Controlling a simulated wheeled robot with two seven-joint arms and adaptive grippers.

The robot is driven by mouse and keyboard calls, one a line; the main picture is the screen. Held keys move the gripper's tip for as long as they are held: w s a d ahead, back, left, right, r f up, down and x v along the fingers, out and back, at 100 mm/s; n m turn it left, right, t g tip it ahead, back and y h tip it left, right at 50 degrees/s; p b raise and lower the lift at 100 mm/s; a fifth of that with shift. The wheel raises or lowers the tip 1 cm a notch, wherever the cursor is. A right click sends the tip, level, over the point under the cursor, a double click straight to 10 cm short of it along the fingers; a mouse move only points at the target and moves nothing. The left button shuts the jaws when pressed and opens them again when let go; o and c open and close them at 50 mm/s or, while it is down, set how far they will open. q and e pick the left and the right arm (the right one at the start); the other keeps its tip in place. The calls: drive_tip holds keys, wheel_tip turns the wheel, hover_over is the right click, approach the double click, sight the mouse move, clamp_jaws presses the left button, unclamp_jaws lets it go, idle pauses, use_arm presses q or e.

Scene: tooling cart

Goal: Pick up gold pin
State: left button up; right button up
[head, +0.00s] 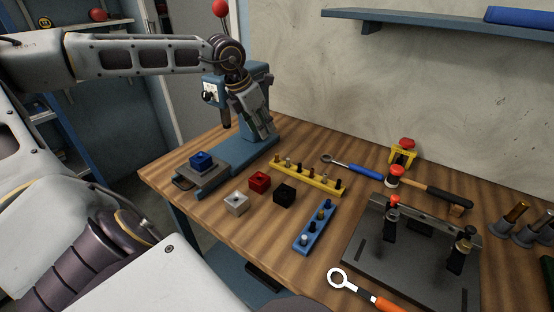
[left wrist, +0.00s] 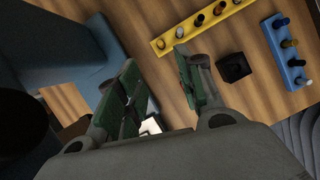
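A yellow rack (head: 308,180) holds a row of small pins, some brownish or gold-toned; it also shows in the left wrist view (left wrist: 208,30). A blue rack (head: 315,228) holds several pins, one of them a gold-looking pin (head: 320,216), which also shows in the left wrist view (left wrist: 289,43). My left gripper (head: 266,136) hangs in front of the blue press, above and to the left of the yellow rack. In the left wrist view its green-padded fingers (left wrist: 158,78) are apart with no pin between them. My right gripper is not in view.
A blue press (head: 248,150) stands behind my left gripper. White (head: 236,204), red (head: 260,182) and black (head: 284,194) blocks lie before the yellow rack. A grey fixture plate (head: 400,265), wrenches and a hammer (head: 437,194) occupy the right side.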

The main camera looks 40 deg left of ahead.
use_arm(q)
drive_tip(key=shift+x, duration=1.6)
hover_over(277, 154)
drive_tip(key=s, duration=0.3)
drive_tip(key=shift+f, duration=2.45)
drive_tip(key=shift+w+a, duration=0.15)
drive_tip(key=shift+a, duration=0.15)
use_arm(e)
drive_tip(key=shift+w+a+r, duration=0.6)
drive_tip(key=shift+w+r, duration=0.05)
use_arm(q)
drive_tip(key=shift+f+b, duration=0.15)
drive_tip(key=shift+b, duration=0.15)
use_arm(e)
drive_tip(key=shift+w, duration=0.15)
use_arm(q)
drive_tip(key=shift+x, duration=0.9)
drive_tip(key=shift+w+d+f, duration=0.1)
drive_tip(key=shift+w+f, duration=0.35)
drive_tip(key=shift+f, duration=0.2)
drive_tip(key=shift+x, duration=0.8)
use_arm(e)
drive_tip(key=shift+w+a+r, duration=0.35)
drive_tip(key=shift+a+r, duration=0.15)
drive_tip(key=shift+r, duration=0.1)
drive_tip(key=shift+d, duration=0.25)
